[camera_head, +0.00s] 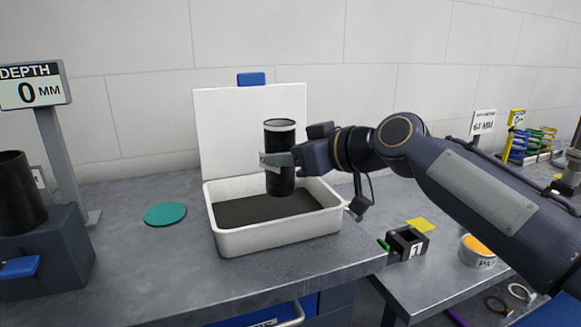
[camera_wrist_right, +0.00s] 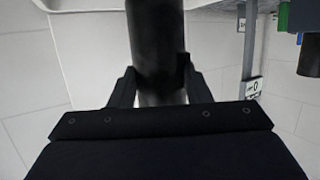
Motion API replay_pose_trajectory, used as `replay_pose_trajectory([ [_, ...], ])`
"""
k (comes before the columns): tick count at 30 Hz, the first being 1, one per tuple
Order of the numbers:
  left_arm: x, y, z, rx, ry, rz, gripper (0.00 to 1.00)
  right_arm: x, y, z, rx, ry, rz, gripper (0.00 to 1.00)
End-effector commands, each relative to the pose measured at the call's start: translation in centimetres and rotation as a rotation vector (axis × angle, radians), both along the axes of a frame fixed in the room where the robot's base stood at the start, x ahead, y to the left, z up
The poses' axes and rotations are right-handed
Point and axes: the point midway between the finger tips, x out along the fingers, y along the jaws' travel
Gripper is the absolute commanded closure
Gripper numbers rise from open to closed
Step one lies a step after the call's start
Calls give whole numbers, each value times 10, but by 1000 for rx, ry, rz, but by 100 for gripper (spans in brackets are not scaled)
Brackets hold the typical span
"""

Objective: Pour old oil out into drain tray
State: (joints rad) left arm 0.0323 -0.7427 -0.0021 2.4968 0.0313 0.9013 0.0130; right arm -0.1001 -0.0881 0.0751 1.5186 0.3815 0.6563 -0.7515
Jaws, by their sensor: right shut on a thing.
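A black cylinder with a pale rim (camera_head: 280,135) stands upright in my right gripper (camera_head: 275,160), above the white drain tray (camera_head: 285,238). The tray holds a dark surface that looks like oil. My right gripper is shut around the middle of the cylinder. In the right wrist view the dark cylinder (camera_wrist_right: 157,45) sits between the two fingers (camera_wrist_right: 155,90). Whether the cylinder holds oil is hidden. My left gripper does not show.
A white board (camera_head: 235,125) stands behind the tray. A depth gauge display (camera_head: 32,86) and a dark blue block holding a black cylinder (camera_head: 18,190) are at left. A teal disc (camera_head: 165,214) lies left of the tray. A black box (camera_head: 407,243) and a tin (camera_head: 478,252) are at right.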

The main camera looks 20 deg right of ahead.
Motion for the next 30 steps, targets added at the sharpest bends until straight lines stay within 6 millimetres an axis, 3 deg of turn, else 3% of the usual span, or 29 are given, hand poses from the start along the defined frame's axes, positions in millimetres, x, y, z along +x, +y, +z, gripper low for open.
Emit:
replay_pose_trajectory([
  [8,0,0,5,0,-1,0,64,0,0,6,1,-2,0,100],
  [20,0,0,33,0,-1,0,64,0,0,42,1,-1,1,100],
  [30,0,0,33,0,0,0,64,0,0,42,1,-1,0,100],
])
